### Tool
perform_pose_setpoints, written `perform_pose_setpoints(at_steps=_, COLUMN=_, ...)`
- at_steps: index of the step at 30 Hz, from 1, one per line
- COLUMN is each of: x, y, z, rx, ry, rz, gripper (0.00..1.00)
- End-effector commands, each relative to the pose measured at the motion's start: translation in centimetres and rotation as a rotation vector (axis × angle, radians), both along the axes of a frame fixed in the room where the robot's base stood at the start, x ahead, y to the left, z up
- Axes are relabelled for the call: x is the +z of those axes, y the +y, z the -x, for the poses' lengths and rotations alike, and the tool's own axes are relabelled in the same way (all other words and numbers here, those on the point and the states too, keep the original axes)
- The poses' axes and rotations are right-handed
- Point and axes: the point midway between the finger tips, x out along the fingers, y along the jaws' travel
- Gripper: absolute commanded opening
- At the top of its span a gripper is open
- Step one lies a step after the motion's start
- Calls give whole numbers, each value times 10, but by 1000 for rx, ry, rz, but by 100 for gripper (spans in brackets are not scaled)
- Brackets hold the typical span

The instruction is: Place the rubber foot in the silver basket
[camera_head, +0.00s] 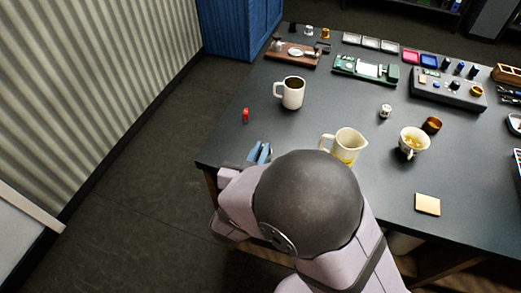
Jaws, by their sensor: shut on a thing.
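My gripper (259,153), with blue fingers, is at the table's near left edge. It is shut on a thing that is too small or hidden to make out. I cannot pick out the rubber foot with certainty. A small silver cup-like piece (309,31), possibly the silver basket, stands at the far left of the table between a black piece (292,28) and a gold one (325,33). My gripper is far from it, on the near side. My arm hides part of the table's front.
A white mug (290,93), a cream pitcher (345,146) and a teacup (413,142) stand on the dark table (330,115). A small red item (245,115) stands near the left edge. A wooden board (293,54) and green circuit board (365,69) lie at the back.

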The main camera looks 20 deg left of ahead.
Motion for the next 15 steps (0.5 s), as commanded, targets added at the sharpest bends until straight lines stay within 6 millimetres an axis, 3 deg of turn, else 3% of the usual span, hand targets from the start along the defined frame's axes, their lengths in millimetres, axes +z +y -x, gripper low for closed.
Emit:
perform_pose_setpoints(at_steps=14, x=-7, y=0, z=0, rx=0, ry=0, rz=0, gripper=0)
perform_pose_setpoints(at_steps=15, x=-7, y=0, z=0, rx=0, ry=0, rz=0, gripper=18)
